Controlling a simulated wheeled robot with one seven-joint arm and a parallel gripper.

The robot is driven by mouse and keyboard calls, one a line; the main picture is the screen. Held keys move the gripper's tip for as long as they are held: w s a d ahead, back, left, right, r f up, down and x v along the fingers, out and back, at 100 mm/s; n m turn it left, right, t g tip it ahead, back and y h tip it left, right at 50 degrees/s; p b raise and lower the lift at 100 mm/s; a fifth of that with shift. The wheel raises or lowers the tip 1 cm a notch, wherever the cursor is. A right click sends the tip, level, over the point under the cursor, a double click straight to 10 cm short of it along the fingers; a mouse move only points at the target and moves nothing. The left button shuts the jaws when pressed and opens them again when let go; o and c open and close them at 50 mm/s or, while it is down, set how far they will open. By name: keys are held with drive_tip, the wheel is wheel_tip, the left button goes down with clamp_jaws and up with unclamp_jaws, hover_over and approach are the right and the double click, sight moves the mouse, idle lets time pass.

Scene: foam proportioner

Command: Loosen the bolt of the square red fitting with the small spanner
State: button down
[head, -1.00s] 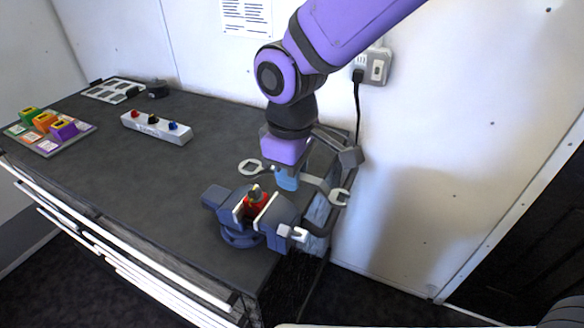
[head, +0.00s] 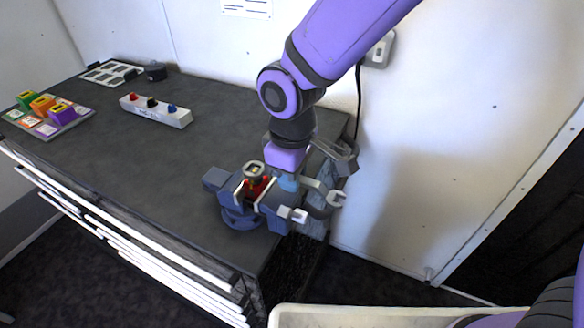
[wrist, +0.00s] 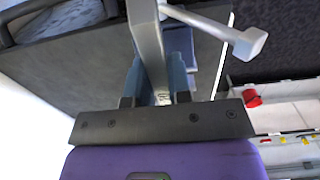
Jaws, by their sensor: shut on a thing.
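The red fitting (head: 257,190) is clamped between the pale jaws of a blue-grey vise (head: 238,216) at the table's front right corner. A dark bolt stands up from the fitting. My gripper (head: 288,183) is to the right of the fitting and shut on the middle of a grey spanner (head: 312,184). In the wrist view, the spanner's handle (wrist: 147,40) runs between the blue fingers (wrist: 155,85). The spanner's left head (head: 253,168) is over or around the bolt's top; I cannot tell whether it is seated. Its open right head points away over the table's edge.
The vise's pale handle (head: 292,214) sticks out in front, close to the spanner; it also shows in the wrist view (wrist: 245,42). A white block with coloured knobs (head: 156,111) and a board with coloured blocks (head: 48,118) stand further left. The table's middle is clear.

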drive_tip(key=shift+f, duration=0.7)
drive_tip(key=w+n, duration=0.1)
drive_tip(key=n, duration=0.1)
drive_tip(key=w+n, duration=0.2)
drive_tip(key=shift+d, duration=0.3)
drive_tip(key=w+a+n, duration=0.2)
drive_tip(key=w+n, duration=0.3)
drive_tip(key=n, duration=0.2)
wheel_tip(320, 180, up, 6)
drive_tip(key=s+d+m, duration=0.1)
drive_tip(key=shift+s+m, duration=0.25)
drive_tip(key=shift+m, duration=0.05)
idle(0.8)
idle(0.4)
